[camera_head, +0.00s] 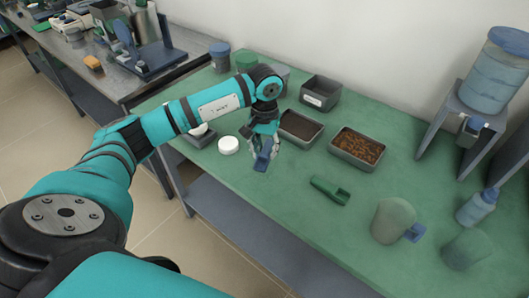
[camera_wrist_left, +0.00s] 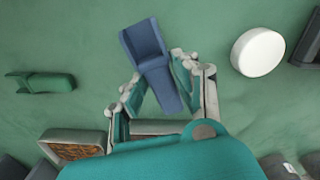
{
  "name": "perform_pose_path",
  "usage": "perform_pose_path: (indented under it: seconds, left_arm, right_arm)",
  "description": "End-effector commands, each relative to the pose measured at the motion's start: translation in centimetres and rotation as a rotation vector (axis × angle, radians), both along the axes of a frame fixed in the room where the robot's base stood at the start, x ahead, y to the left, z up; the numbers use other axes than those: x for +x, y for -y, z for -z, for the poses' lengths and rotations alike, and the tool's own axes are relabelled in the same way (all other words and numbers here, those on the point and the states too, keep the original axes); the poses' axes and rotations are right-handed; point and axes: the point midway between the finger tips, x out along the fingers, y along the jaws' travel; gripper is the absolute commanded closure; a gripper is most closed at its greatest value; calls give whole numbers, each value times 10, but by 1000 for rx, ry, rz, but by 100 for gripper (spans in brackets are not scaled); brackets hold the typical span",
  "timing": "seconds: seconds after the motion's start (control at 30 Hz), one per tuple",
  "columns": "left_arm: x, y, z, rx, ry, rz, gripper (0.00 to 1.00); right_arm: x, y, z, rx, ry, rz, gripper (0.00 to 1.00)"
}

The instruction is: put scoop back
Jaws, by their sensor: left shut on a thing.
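A blue scoop (camera_wrist_left: 145,42) is held between the fingers of my left gripper (camera_wrist_left: 158,85) in the left wrist view. Its wide end points away from the gripper and its narrow handle runs back between the fingers. In the head view my left gripper (camera_head: 265,150) hangs over the green table (camera_head: 290,220), with the blue scoop (camera_head: 262,162) at its tips. A green scoop (camera_head: 330,190) lies on the table to the right of the gripper; it also shows in the left wrist view (camera_wrist_left: 42,83). My right gripper is not in view.
A tray of dark material (camera_head: 302,128) and a tray of brown pieces (camera_head: 358,148) lie behind the gripper. A round white lid (camera_head: 228,145) lies left of it. A grey mug (camera_head: 393,221) and a bottle (camera_head: 477,207) stand at right. The table's front middle is clear.

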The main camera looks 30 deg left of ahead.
Motion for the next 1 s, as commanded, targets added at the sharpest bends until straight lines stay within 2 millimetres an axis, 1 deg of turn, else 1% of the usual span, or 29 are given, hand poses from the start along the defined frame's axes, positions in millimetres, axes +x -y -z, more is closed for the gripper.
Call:
perform_pose_path:
  seconds: [0.13,0.3,0.37,0.6,0.77,0.8,0.93,1.0]
  left_arm:
    - [8,-8,0,-1,0,-2,100]
    - [6,-6,28,-2,-4,0,100]
    - [7,-6,34,-2,-3,0,100]
    - [7,-7,36,0,1,1,100]
    - [7,-7,41,0,1,1,100]
    - [7,-7,39,0,1,0,65]
    - [7,-7,39,0,1,0,48]
    - [7,-7,39,0,1,0,47]
  right_arm:
    - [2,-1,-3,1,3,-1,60]
    - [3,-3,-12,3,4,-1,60]
    - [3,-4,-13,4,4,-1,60]
    - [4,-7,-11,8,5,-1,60]
    - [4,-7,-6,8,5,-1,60]
    - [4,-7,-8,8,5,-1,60]
    - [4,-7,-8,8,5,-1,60]
    - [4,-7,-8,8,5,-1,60]
